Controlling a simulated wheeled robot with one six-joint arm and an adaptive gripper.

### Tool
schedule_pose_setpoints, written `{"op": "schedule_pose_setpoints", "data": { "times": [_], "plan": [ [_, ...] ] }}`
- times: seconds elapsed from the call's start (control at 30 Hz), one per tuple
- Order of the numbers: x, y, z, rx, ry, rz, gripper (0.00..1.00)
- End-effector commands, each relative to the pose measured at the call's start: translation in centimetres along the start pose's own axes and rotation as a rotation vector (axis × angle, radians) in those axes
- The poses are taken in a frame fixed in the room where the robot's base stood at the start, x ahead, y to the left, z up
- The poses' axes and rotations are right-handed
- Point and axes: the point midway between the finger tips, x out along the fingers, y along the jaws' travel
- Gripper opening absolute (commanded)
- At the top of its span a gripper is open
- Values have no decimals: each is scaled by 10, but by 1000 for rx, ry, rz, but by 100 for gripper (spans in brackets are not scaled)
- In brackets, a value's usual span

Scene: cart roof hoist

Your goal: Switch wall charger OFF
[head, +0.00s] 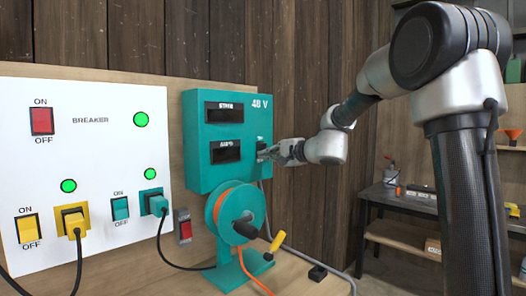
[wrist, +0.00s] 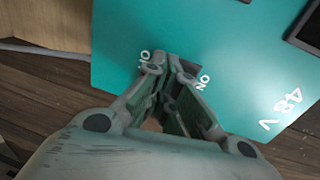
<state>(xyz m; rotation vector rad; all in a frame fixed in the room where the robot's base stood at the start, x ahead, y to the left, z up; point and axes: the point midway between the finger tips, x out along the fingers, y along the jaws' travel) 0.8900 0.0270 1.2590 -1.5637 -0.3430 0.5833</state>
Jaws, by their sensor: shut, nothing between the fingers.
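The wall charger (head: 197,165) is a teal box marked 48 V with two dark display windows. Its dark switch (head: 261,143) is on the lower right of its face, below the 48 V marking. My gripper (head: 266,154) is shut and empty, with its fingertips right at the switch. In the wrist view my gripper (wrist: 171,66) covers most of the switch, between an ON label (wrist: 203,82) and a partly hidden OFF label (wrist: 144,57). I cannot tell which way the switch is set, or whether the fingertips touch it.
A white breaker panel (head: 90,105) with lit green lamps, switches and plugs is at the left.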

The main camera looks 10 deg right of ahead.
Motion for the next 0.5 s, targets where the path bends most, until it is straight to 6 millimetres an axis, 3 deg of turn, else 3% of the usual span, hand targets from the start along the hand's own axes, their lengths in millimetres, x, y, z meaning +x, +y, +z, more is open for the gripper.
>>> {"op": "schedule_pose_setpoints", "data": {
  "times": [0.17, 0.5],
  "plan": [
    [-2, 0, 0, 0, 0, 0, 0],
    [-31, 0, -1, 0, 1, 0, 0]
  ]
}}
